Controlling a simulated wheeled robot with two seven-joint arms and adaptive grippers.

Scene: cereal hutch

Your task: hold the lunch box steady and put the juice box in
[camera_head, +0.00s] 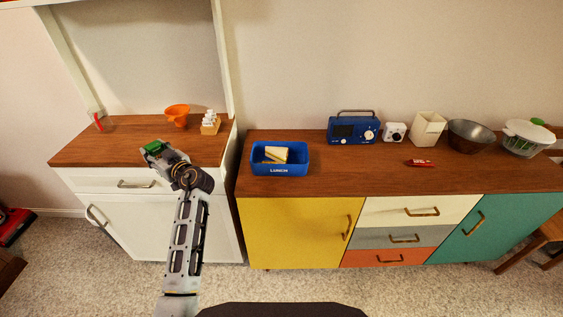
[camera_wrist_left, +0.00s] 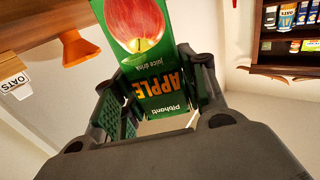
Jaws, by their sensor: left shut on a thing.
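My left gripper (camera_wrist_left: 165,112) is shut on a green juice box (camera_wrist_left: 160,82) with an apple picture and the word APPLE. In the head view the juice box (camera_head: 153,147) shows as a small green shape at the tip of my left gripper (camera_head: 160,154), over the front of the left wooden counter. The blue lunch box (camera_head: 281,173) stands on the middle sideboard to the right of the gripper, apart from it. Its top is open, and a pale sandwich-like item (camera_head: 275,154) lies inside. My right gripper is not in view.
A blue radio (camera_head: 353,130) stands right of the lunch box. A red packet (camera_head: 420,163) lies farther right. The sideboard between is clear.

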